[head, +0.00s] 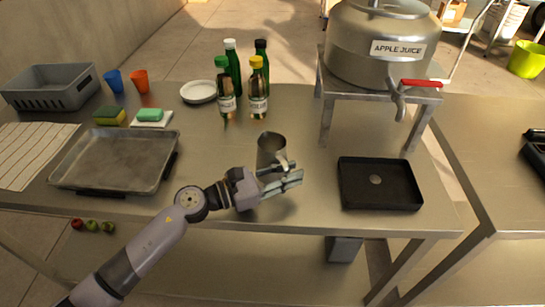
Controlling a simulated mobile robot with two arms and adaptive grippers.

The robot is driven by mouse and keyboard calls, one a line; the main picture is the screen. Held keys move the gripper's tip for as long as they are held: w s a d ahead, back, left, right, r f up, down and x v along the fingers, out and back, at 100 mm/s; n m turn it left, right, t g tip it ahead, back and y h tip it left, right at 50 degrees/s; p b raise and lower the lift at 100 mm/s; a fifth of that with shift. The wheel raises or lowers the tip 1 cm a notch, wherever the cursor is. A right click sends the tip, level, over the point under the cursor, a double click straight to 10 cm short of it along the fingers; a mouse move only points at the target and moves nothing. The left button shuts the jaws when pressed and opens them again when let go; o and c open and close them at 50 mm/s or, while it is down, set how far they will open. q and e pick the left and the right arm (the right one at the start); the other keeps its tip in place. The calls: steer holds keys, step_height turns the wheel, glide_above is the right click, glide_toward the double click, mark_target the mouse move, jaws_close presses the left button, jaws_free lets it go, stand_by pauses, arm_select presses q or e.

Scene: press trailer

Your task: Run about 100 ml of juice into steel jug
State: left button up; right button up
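The steel jug (270,146) stands upright on the steel table, left of the black drip tray. My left gripper (290,181) is at the near side of the jug, its fingers pointing right and partly overlapping the jug's lower part. The fingers look spread apart; I cannot tell whether they touch the jug. The apple juice tank (378,50), a steel drum with a label, sits on a raised metal stand. Its tap (398,95) with a red lever (421,83) is on the front right, above the back of the black drip tray (380,203). My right gripper is out of view.
Several bottles (227,99) and white plates (198,92) stand behind the jug. A baking tray (116,161), sponges (109,116), cups (113,81) and a grey crate (51,88) fill the left. The stand's legs (327,121) rise behind the drip tray. Table between jug and drip tray is clear.

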arm_select(q)
steer(key=shift+c, duration=0.4)
jaws_close()
stand_by(0.4)
